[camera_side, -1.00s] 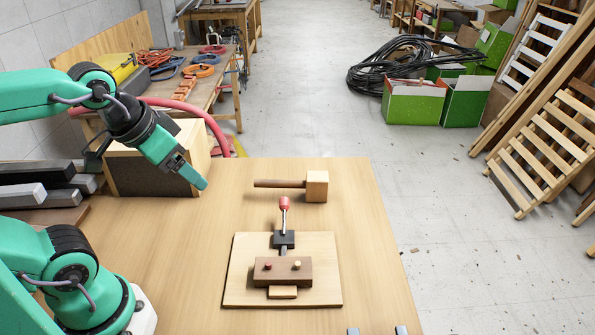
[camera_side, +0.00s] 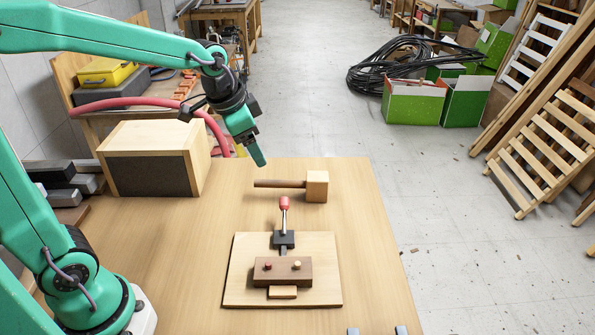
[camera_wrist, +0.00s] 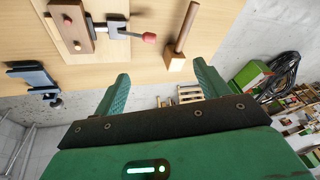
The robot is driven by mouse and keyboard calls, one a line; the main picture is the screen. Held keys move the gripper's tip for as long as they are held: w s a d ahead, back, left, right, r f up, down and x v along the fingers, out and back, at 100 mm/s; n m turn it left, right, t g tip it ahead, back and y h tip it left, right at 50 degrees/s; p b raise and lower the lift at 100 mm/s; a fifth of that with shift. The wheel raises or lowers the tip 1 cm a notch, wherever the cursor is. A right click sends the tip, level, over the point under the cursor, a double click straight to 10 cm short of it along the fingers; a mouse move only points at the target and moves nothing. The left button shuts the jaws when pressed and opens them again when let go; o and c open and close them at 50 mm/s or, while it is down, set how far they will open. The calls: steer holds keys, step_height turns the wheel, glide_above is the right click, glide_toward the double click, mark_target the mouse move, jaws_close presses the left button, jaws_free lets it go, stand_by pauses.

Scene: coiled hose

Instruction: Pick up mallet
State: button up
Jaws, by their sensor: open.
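The mallet lies on its side on the wooden table, with a pale block head (camera_side: 317,187) at the right and a dark brown handle (camera_side: 279,184) pointing left. My gripper (camera_side: 261,162) is above the table, near the handle's left end in the side view, pointing down and apart from it. In the wrist view the open, empty fingers of my gripper (camera_wrist: 158,86) show, and the mallet (camera_wrist: 183,38) lies beyond them, right of centre, with its head toward the fingers.
A toggle clamp with a red-tipped lever (camera_side: 284,205) on a wooden board (camera_side: 235,290) stands in front of the mallet. A wooden box (camera_side: 150,165) with a dark front stands at the back left. The table (camera_side: 372,240) is clear right of the mallet.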

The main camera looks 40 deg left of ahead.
steer(key=w+f+m, duration=0.3)
steer(key=w+f, duration=0.3)
steer(key=w, duration=0.2)
steer(key=m+g, duration=0.1)
steer(key=m, duration=0.1)
glide_above(301, 183)
steer(key=s, duration=0.2)
step_height(301, 183, down, 8)
steer(key=shift+w, duration=0.2)
steer(key=shift+f, duration=0.15)
steer(key=shift+x, duration=1.2)
steer(key=shift+x, duration=2.6)
steer(key=shift+c, duration=0.4)
